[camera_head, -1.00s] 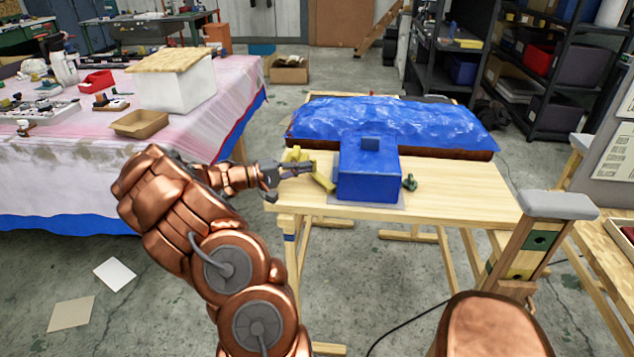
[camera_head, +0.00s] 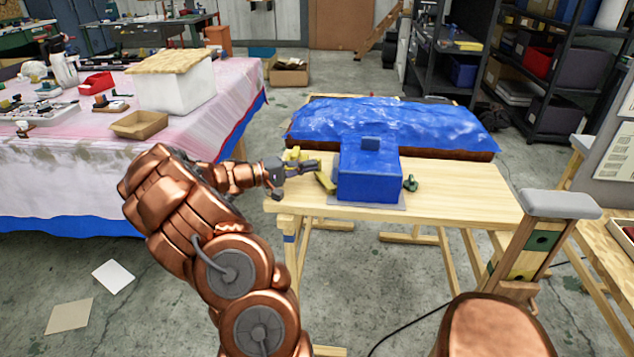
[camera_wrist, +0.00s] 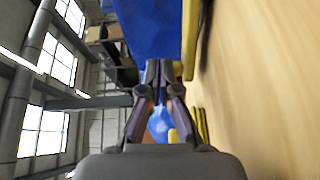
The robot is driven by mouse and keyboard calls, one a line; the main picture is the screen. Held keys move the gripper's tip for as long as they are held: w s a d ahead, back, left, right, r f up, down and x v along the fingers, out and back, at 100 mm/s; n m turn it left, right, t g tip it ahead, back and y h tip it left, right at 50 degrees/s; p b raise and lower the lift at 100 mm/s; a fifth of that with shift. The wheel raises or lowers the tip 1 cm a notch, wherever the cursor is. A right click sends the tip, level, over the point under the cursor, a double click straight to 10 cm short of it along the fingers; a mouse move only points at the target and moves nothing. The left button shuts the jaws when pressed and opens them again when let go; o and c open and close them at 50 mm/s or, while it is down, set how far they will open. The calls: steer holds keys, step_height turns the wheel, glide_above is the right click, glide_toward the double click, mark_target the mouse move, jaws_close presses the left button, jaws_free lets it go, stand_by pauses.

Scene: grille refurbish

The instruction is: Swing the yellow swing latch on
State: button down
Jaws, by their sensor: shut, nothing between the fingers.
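The blue box (camera_head: 368,178) stands on the wooden table. A yellow bar (camera_head: 325,182), which looks like the swing latch, slants down at the box's left side. My gripper (camera_head: 316,164) reaches in from the left, its fingertips close to the box's left side and just above the yellow bar. It is shut and empty. In the wrist view my gripper (camera_wrist: 158,70) points at the blue box (camera_wrist: 150,28). A yellow bar (camera_wrist: 190,40) runs just right of the fingertips. I cannot tell whether the fingers touch it.
Another small yellow piece (camera_head: 293,154) lies behind my gripper. A large blue-covered block (camera_head: 430,125) lies behind the box. A small green part (camera_head: 410,184) sits right of the box. The wooden table (camera_head: 460,200) is clear at the right.

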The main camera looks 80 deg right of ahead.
mark_target(320, 172)
steer(key=shift+s+d, duration=0.1)
steer(key=shift+s, duration=0.05)
steer(key=shift+s+d+b, duration=0.35)
steer(key=shift+s+b, duration=0.15)
steer(key=shift+s, duration=0.15)
steer(key=shift+s+d+b, duration=0.35)
steer(key=shift+s+b, duration=0.25)
steer(key=shift+s, duration=0.1)
stand_by(0.3)
steer(key=shift+s+b, duration=0.15)
steer(key=shift+b, duration=0.15)
